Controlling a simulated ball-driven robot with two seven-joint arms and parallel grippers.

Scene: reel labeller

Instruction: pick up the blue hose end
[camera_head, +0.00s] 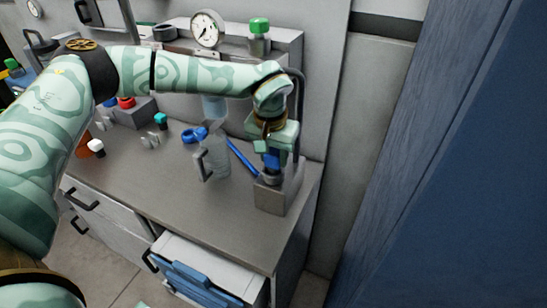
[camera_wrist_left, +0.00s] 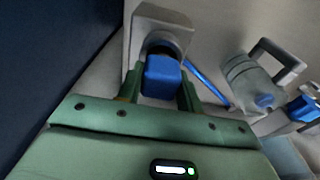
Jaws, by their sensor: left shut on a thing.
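The blue hose end (camera_head: 271,162) is a blue block at the grey metal holder (camera_head: 276,196) near the right end of the bench. In the left wrist view, the blue hose end (camera_wrist_left: 162,78) sits just in front of the round dark opening of the holder (camera_wrist_left: 160,22). My left gripper (camera_head: 272,150) points down over it and is shut on it, one finger on each side. I cannot tell whether the hose end still touches the holder. My right gripper is not in view.
A clear jug (camera_head: 213,160) and a blue rod (camera_head: 243,158) are left of the holder. An open drawer (camera_head: 190,250) juts out below. A blue wall or door (camera_head: 470,170) stands at right. The front bench top (camera_head: 190,205) is clear.

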